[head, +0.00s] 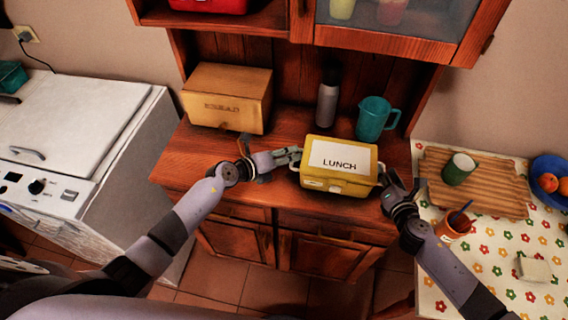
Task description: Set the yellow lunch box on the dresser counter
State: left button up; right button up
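The yellow lunch box (313,179), with a white lid panel reading "LUNCH", is upright at the front middle of the dresser counter (192,150). I cannot tell whether its base touches the wood or is slightly above it. My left gripper (291,156) is at the box's left side, its fingertips at the left handle. My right gripper (387,180) is at the right side by the right handle, its fingers partly hidden by its own body. Neither view of the fingers shows clearly whether they close on the handles.
A wooden bread box (227,97) stands at the counter's back left. A grey bottle (327,104) and a teal jug (373,119) stand behind the lunch box. A white appliance (75,120) is left; a flowered table (500,265) with a board (487,193) is right.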

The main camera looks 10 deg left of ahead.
pick_arm(q)
jog(key=v, duration=0.7)
jog(key=shift+s+a+r, duration=0.15)
jog(key=shift+s+a, duration=0.1)
jog(key=shift+s, duration=0.05)
pick_arm(e)
jog(key=v, duration=1.2)
